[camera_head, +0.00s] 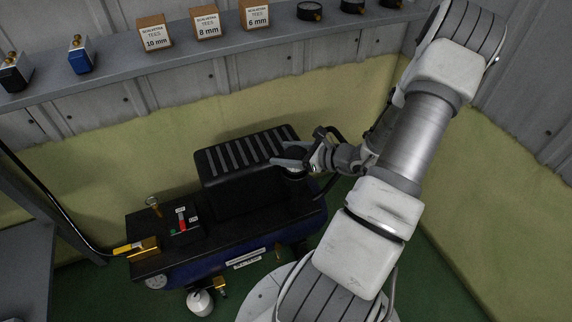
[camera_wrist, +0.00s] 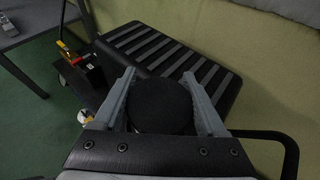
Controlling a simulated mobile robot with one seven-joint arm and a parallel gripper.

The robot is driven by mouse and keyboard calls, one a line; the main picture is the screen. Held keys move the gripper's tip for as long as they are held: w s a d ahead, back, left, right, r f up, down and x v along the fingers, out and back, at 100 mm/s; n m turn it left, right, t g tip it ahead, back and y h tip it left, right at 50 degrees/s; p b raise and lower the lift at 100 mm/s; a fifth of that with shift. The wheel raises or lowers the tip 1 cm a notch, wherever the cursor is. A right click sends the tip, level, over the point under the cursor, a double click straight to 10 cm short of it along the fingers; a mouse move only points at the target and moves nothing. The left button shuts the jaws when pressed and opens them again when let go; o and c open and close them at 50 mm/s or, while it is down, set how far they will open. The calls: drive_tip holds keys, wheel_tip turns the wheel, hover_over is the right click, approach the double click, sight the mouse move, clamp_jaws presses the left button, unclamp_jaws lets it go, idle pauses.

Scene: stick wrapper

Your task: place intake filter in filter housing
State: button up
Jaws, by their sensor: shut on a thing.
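My gripper (camera_head: 288,158) is at the right side of the black and blue compressor (camera_head: 205,265), beside its ribbed black cover (camera_head: 247,155). It is shut on a round, dark intake filter (camera_wrist: 161,106), which sits between the two grey fingers in the wrist view. The filter also shows as a small dark disc (camera_head: 294,176) under the fingers in the head view. In the wrist view, the ribbed cover (camera_wrist: 165,50) lies just beyond the fingertips. I cannot make out the filter housing; the filter and gripper may hide it.
A control box (camera_head: 184,222) with red and green parts, a brass fitting (camera_head: 153,203) and a yellow-handled valve (camera_head: 135,247) sit at the compressor's left. A shelf (camera_head: 120,75) with small boxes runs along the wall behind. A black curved bar (camera_wrist: 275,136) is close to my gripper's right.

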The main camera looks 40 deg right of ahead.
drive_tip(key=shift+f+b, duration=0.85)
drive_tip(key=shift+f, duration=1.05)
drive_tip(key=shift+f, duration=0.1)
drive_tip(key=shift+f, duration=0.15)
drive_tip(key=o, duration=1.3)
drive_tip(key=shift+r, duration=0.35)
drive_tip(key=p+v, duration=0.3)
drive_tip(key=v, duration=0.9)
drive_tip(key=shift+f, duration=0.15)
